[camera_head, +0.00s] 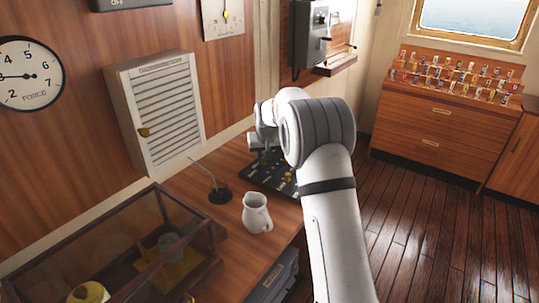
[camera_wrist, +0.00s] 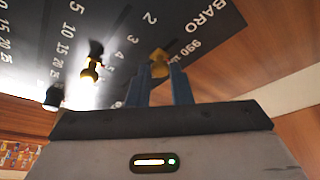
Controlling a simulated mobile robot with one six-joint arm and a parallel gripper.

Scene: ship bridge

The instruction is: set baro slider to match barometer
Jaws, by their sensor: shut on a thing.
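The slider board (camera_head: 262,180) is a dark panel on the wooden desk, partly hidden behind my arm in the head view. In the wrist view the dark panel (camera_wrist: 120,35) carries white number scales, with BARO lettering and a 990 mark at the upper right. A brass knob (camera_wrist: 160,60) lies beside the BARO scale, between the tips of my gripper (camera_wrist: 159,74). My gripper is shut on this knob; its two blue fingers point up the picture. The exact slider reading cannot be told. I cannot identify a barometer; the round wall dial (camera_head: 29,75) reads FORCE.
A white jug (camera_head: 256,214), an inkwell-like pot with a stick (camera_head: 219,195) and a glass case (camera_head: 120,255) share the desk. The floor at right is clear.

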